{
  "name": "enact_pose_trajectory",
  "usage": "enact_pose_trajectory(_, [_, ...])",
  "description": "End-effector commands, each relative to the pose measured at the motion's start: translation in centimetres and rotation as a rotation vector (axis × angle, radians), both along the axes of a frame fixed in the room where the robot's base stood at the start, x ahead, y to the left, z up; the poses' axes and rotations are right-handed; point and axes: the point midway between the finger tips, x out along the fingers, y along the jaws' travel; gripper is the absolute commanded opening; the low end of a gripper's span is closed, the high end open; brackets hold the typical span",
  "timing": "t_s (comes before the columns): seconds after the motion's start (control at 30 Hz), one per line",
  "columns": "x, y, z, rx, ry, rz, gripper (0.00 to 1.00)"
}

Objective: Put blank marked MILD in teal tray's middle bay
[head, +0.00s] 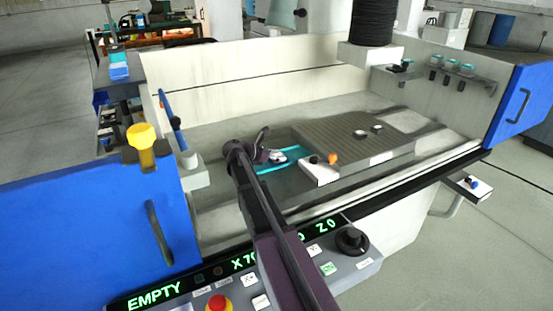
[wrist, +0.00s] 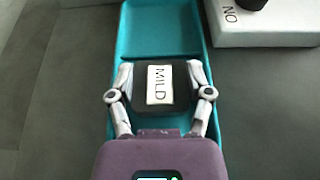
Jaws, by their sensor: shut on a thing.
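The blank marked MILD (wrist: 160,84) is a dark block with a white label, seen from above in the wrist view. My gripper (wrist: 160,88) is shut on it, one finger on each side. In the head view my gripper (head: 264,152) is over the teal tray (head: 292,153). In the wrist view the teal tray (wrist: 204,45) lies under the blank, with an empty far bay (wrist: 160,28) and a divider just beyond the blank. My gripper and the blank hide the nearer bays. I cannot tell whether the blank touches the tray floor.
A white block (head: 318,175) lettered NO, with a black knob and an orange knob, stands right of the tray. A ribbed grey plate (head: 350,135) with small parts lies behind it. Blue doors (head: 520,95) and the control panel (head: 330,262) border the machine bed.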

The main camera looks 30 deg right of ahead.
Motion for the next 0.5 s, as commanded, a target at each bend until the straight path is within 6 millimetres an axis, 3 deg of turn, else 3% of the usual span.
enact_pose_trajectory(0.37, [-0.01,-0.06,-0.31,-0.001,0.0,0.0,0.04])
enact_pose_trajectory(0.4, [-0.01,-0.04,-0.23,0.0,0.0,0.0,0.74])
enact_pose_trajectory(0.5, [-0.01,-0.06,-0.21,0.0,0.0,-0.001,1.0])
